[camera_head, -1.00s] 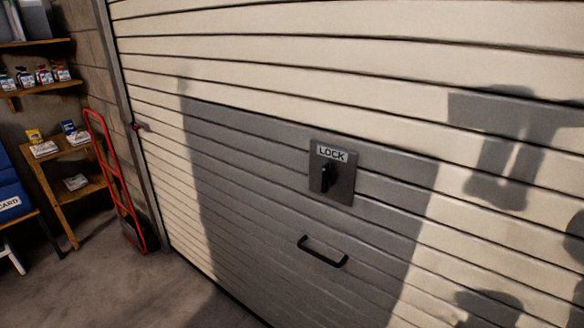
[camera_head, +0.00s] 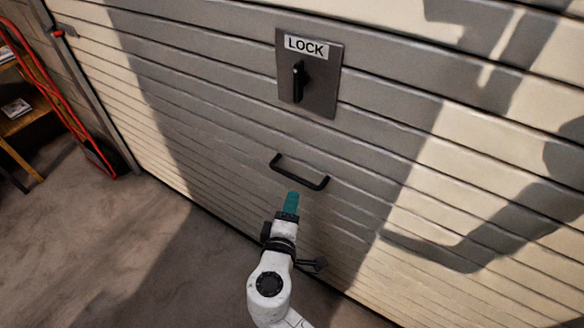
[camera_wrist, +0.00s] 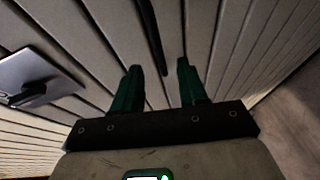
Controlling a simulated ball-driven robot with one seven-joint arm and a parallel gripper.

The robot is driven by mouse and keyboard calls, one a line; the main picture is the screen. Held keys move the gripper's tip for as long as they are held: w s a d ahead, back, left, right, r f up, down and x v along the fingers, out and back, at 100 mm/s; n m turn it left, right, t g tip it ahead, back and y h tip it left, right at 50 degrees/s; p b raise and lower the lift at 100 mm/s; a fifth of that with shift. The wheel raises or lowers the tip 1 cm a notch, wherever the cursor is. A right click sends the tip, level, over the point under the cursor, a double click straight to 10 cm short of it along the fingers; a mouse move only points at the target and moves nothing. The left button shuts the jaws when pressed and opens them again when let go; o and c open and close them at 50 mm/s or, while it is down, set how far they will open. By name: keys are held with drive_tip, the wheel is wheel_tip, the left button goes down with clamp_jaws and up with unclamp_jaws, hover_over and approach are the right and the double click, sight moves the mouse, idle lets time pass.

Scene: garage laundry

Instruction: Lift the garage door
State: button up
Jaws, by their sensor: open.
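The garage door (camera_head: 215,130) is a shut wall of cream horizontal slats, partly in shadow. Its black bar handle (camera_head: 300,174) is low on the door and also shows in the wrist view (camera_wrist: 152,36). A grey plate marked LOCK (camera_head: 322,85) with a black knob (camera_head: 298,82) sits above the handle, and the plate shows at the left of the wrist view (camera_wrist: 40,68). The knob points up and down. My gripper (camera_head: 292,197) is just below the handle in the head view. Its green fingers (camera_wrist: 158,72) are open, with the handle ahead, roughly between them and apparently not touched.
A red hand truck (camera_head: 60,100) stands left of the door by a wooden shelf (camera_head: 22,120). A metal door rail (camera_head: 85,85) runs along the left edge. The concrete floor (camera_head: 110,250) at the lower left is clear.

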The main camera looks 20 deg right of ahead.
sight(294, 177)
drive_tip(key=shift+n+t, duration=0.3)
drive_tip(key=x, duration=1.1)
drive_tip(key=shift+w+a+r, duration=0.1)
drive_tip(key=shift+w+a, duration=0.15)
drive_tip(key=shift+a, duration=0.1)
clamp_jaws()
